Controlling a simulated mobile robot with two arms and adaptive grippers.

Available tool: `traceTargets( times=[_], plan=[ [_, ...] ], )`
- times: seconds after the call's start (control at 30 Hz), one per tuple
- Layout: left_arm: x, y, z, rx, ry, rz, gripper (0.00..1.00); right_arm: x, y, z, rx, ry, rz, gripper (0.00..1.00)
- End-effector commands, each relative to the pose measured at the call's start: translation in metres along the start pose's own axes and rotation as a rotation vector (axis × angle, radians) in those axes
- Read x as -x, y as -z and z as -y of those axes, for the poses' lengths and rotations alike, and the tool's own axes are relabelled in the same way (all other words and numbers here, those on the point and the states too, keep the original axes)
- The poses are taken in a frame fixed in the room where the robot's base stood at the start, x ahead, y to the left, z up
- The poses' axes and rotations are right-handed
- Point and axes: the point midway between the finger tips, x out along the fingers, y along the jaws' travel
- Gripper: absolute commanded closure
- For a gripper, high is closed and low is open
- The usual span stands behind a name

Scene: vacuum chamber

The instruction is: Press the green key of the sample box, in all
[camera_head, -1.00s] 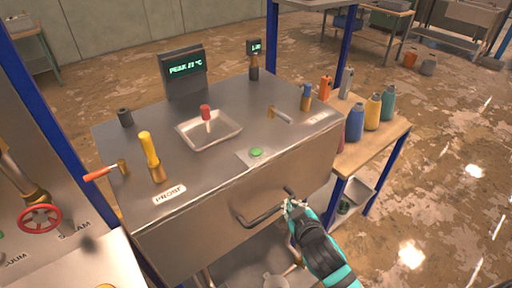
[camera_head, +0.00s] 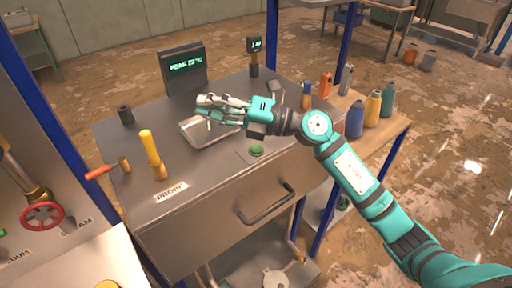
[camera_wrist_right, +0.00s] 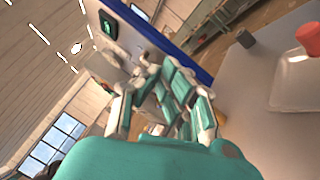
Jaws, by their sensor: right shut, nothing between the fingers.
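The green key (camera_head: 256,150) is a small round button on a plate on the top of the steel box (camera_head: 220,212), near its front edge. My right gripper (camera_head: 204,106) is shut and empty. It is above the metal tray (camera_head: 191,137), behind and left of the green key, apart from it. Its hand is just beyond the key in the head view, and the key is not covered. In the right wrist view the fingers (camera_wrist_right: 160,95) show close up, with a red cylinder (camera_wrist_right: 310,38) in the tray at the right. My left gripper is not in view.
A display (camera_head: 184,68) stands at the back. A yellow-handled tool (camera_head: 150,148), an orange-handled tool (camera_head: 103,172) and a dark cylinder (camera_head: 125,115) are at the left. Several bottles (camera_head: 372,110) stand on a wooden side table. A drawer-like handle (camera_head: 266,206) sticks out in front.

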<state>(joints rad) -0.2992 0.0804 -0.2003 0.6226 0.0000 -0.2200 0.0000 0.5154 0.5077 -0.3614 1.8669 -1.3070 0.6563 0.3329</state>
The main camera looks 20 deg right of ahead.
Motion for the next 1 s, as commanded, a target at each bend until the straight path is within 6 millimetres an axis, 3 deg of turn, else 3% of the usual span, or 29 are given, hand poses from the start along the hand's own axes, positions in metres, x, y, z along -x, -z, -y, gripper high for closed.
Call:
traceTargets(
  times=[0.17, 0.4, 0.6, 1.0],
  plan=[
    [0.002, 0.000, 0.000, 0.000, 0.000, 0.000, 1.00, 0.018, -0.016, 0.032, 0.238, 0.372, -0.249, 1.00],
    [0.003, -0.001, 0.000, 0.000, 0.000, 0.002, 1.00, 0.073, -0.058, 0.058, 0.346, 0.779, -0.367, 1.00],
    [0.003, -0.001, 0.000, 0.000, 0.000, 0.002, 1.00, 0.092, -0.070, 0.061, 0.354, 0.885, -0.382, 1.00],
    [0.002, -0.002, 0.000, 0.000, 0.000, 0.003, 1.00, 0.093, -0.069, 0.062, 0.354, 0.887, -0.384, 1.00]
  ],
)
